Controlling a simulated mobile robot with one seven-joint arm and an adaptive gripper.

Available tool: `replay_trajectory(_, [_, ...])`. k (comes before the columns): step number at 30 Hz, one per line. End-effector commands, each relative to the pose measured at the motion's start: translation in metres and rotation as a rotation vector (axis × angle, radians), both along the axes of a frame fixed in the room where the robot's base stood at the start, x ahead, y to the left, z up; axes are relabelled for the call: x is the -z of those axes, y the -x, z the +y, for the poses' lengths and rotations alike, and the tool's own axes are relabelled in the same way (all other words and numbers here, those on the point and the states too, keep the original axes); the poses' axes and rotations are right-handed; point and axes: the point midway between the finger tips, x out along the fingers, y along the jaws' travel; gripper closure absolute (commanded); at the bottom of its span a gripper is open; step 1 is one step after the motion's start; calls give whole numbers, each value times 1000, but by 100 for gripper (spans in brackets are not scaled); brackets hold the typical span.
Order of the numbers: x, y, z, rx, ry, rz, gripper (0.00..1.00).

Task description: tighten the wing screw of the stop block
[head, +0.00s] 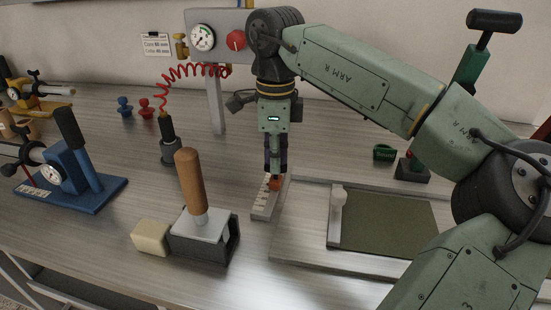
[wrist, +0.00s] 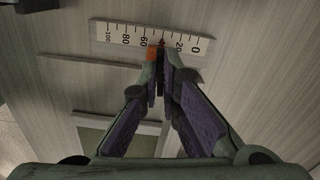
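The stop block (head: 275,183) is a small orange block on a pale ruler strip (head: 264,206). In the wrist view only an orange edge of the stop block (wrist: 152,54) shows, between about the 40 and 60 marks of the ruler strip (wrist: 112,33). My gripper (head: 274,172) points straight down at the block from above. In the wrist view my gripper (wrist: 160,70) has its fingertips nearly together right at the block, closed around something thin and dark. This appears to be the wing screw, which the fingertips almost wholly hide.
A wooden-handled tool (head: 192,185) on a dark bracket and a cream block (head: 151,237) stand to the front left. A gauge panel (head: 214,38) on a post stands behind my gripper.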

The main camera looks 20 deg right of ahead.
Motion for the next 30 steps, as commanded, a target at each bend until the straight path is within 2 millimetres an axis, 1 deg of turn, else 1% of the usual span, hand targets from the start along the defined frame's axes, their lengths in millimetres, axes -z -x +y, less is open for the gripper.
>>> replay_trajectory(8, [0, 0, -1, 15, 1, 0, 100])
replay_trajectory(9, [0, 0, -1, 15, 1, 0, 94])
replay_trajectory(18, [0, 0, 0, 13, 1, 0, 75])
replay_trajectory(26, [0, 0, 0, 13, 1, 0, 75])
replay_trajectory(30, [-9, 0, 0, 13, 0, -1, 75])
